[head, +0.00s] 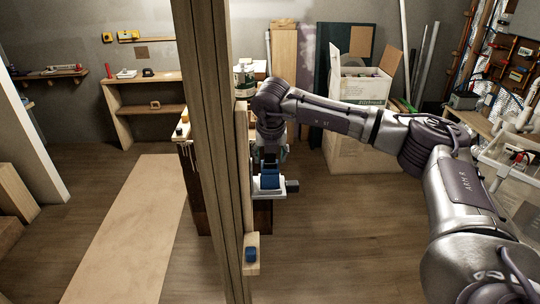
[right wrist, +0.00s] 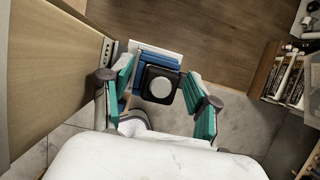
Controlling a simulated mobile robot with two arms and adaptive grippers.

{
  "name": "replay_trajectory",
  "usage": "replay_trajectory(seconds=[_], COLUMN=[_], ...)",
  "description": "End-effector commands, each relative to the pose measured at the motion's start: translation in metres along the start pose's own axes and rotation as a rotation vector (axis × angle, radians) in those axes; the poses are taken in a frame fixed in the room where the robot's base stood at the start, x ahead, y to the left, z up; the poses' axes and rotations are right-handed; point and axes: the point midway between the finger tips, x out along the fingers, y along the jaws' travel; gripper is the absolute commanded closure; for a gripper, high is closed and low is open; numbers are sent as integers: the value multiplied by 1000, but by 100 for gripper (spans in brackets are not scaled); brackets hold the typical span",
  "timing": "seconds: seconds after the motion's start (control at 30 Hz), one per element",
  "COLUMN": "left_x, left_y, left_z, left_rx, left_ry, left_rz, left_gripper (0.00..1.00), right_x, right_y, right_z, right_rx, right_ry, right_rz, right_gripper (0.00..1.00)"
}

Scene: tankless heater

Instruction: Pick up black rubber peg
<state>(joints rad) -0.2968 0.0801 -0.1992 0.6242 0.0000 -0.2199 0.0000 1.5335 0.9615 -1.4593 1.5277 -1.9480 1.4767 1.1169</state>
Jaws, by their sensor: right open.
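My right gripper (right wrist: 163,95) is open, its two teal finger pads spread apart. Between the pads in the right wrist view is a black square piece with a pale round face (right wrist: 161,84), beside a blue block (right wrist: 155,58). I cannot tell for sure whether this black piece is the rubber peg. Neither pad clearly touches it. In the head view my right arm reaches left to the wooden post, with its wrist bent down above a blue and white fixture (head: 268,183). The fingertips are not clear there. My left gripper is not in view.
A tall wooden post (head: 212,130) stands close beside the right gripper. A small wooden ledge on it holds a blue piece (head: 251,254). A white box (head: 360,88) stands behind my right arm. The wooden floor (head: 350,240) at the lower middle is clear.

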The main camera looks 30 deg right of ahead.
Motion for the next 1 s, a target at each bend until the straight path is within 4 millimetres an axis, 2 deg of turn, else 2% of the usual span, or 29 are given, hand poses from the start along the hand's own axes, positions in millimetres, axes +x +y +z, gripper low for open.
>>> replay_trajectory(seconds=[0.2, 0.5, 0.57, 0.83, 1.0], left_x=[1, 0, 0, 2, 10], left_y=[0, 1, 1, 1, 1], left_z=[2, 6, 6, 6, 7], left_rx=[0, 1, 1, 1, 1], left_ry=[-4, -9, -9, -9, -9], left_rz=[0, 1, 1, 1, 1], left_gripper=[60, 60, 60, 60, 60], right_x=[1, 1, 0, -1, -11], right_y=[0, 0, 0, 0, 1], right_z=[0, 0, 0, 1, 5], right_rx=[0, 0, 0, 1, 2], right_ry=[0, 0, 0, -1, -2], right_rz=[1, 1, 1, 1, 3], right_gripper=[41, 91, 99, 99, 99])
